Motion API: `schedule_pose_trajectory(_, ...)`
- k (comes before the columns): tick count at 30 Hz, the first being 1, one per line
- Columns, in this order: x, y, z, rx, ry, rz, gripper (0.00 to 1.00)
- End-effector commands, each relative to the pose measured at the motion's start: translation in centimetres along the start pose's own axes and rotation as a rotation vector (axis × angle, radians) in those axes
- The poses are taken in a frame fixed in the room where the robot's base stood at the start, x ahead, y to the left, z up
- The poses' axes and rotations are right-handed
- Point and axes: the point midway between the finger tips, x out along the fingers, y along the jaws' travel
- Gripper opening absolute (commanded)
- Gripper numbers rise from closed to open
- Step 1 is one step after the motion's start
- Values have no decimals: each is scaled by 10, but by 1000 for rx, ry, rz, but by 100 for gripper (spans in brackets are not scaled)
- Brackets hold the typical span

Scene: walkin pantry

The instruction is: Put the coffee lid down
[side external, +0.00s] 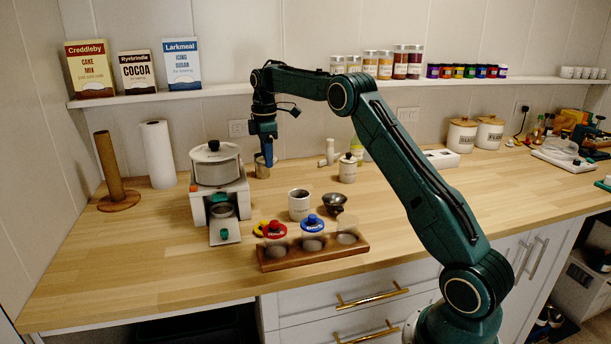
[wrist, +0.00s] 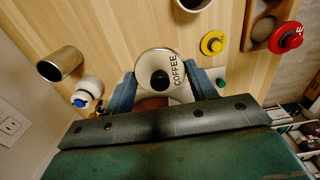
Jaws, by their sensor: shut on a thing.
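My gripper (side external: 269,158) points down above the back of the counter, to the right of the white pot-like vessel. In the wrist view my gripper (wrist: 162,82) has its two blue fingers on either side of a white round piece lettered COFFEE, the coffee lid (wrist: 177,68), with a dark centre. The gripper is shut on it. In the side view I cannot make the lid out at the fingertips. An open white canister (side external: 300,207) with a dark inside stands on the counter, front right of my gripper.
A metal cup (wrist: 60,63) is near the wall. The white vessel (side external: 216,170) stands on a machine. The counter's front left is clear.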

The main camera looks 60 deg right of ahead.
Motion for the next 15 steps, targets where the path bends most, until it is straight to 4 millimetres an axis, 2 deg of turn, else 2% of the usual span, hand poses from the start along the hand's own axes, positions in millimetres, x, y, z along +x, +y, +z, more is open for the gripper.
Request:
schedule_pose_trajectory(9, 61, -1, 0, -1, -1, -3, 35)
schedule_pose_trajectory(15, 91, 0, 0, 0, 0, -1, 35)
